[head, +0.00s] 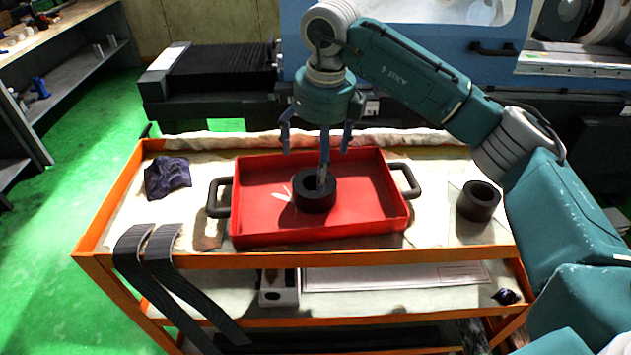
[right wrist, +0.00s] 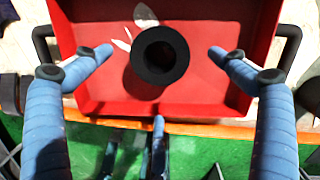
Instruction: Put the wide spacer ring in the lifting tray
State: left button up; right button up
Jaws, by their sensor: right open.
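A dark, thick-walled ring (head: 315,196) stands in the red lifting tray (head: 375,215), on its floor near the middle. The same ring (right wrist: 160,77) shows from above in the right wrist view, its hole facing the camera. A second dark ring (head: 478,203) stands on the cart top to the right of the tray. I cannot tell for sure by sight which is the wide one. My right gripper (head: 318,152) is open above the tray, its fingers spread around and above the first ring, holding nothing. One finger overlaps that ring in the head view. My left gripper is out of view.
The orange cart (head: 240,260) carries the tray, a dark crumpled cloth (head: 167,178) at left and dark strips (head: 160,262) over the front edge. Black handles stick out on both tray sides. The tray floor around the ring is mostly clear. A machine stands behind.

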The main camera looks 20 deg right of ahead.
jog(key=r, duration=0.4)
jog(key=shift+s+d+b, duration=0.1)
jog(key=shift+s+b, duration=0.1)
jog(key=shift+b, duration=0.15)
